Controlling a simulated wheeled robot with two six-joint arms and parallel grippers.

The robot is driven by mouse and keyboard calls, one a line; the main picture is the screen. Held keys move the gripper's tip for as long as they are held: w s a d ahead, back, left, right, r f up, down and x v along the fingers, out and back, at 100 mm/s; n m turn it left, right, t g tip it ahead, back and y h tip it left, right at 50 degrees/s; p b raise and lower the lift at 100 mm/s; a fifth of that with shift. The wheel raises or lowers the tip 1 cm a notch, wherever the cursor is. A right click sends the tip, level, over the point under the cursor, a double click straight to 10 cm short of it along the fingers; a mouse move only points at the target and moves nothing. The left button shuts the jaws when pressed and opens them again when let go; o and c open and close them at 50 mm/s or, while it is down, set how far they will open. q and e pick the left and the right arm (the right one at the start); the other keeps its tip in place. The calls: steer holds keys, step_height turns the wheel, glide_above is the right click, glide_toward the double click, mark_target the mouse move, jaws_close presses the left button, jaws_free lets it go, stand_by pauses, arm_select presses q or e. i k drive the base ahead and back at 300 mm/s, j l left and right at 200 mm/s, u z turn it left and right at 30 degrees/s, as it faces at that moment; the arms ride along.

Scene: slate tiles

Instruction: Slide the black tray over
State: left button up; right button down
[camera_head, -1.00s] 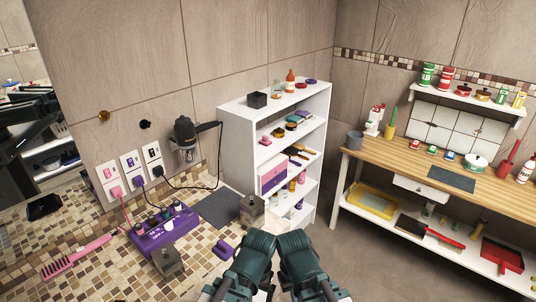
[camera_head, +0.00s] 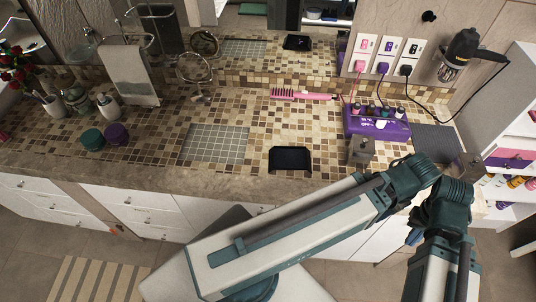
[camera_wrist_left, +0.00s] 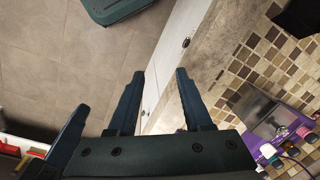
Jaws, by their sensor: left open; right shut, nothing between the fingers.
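The black tray (camera_head: 290,158) lies flat on the mosaic-tiled counter near its front edge, with its reflection in the mirror behind. A dark corner at the upper right of the left wrist view (camera_wrist_left: 298,18) looks like the same tray. A grey tiled patch (camera_head: 216,143) lies left of the tray. My left gripper (camera_wrist_left: 160,88) is open and empty, over the counter's front edge and the floor, apart from the tray; my own arm hides it in the head view. My right gripper (camera_head: 415,235) shows only in part below the elbows, shut and empty, away from the tray.
Teal (camera_head: 92,138) and purple (camera_head: 117,134) jars stand far left. Counter between tray and grey patch is clear.

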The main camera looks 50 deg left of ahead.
mark_target(280, 157)
steer(key=j+u, duration=0.1)
steer(key=u, duration=0.35)
steer(key=i+u, duration=0.15)
steer(key=u, duration=0.3)
steer(key=i+j+u, duration=0.1)
steer(key=u, duration=0.35)
steer(key=k+l+u, duration=0.3)
steer(key=l, duration=0.2)
steer(key=k+l+u, duration=0.3)
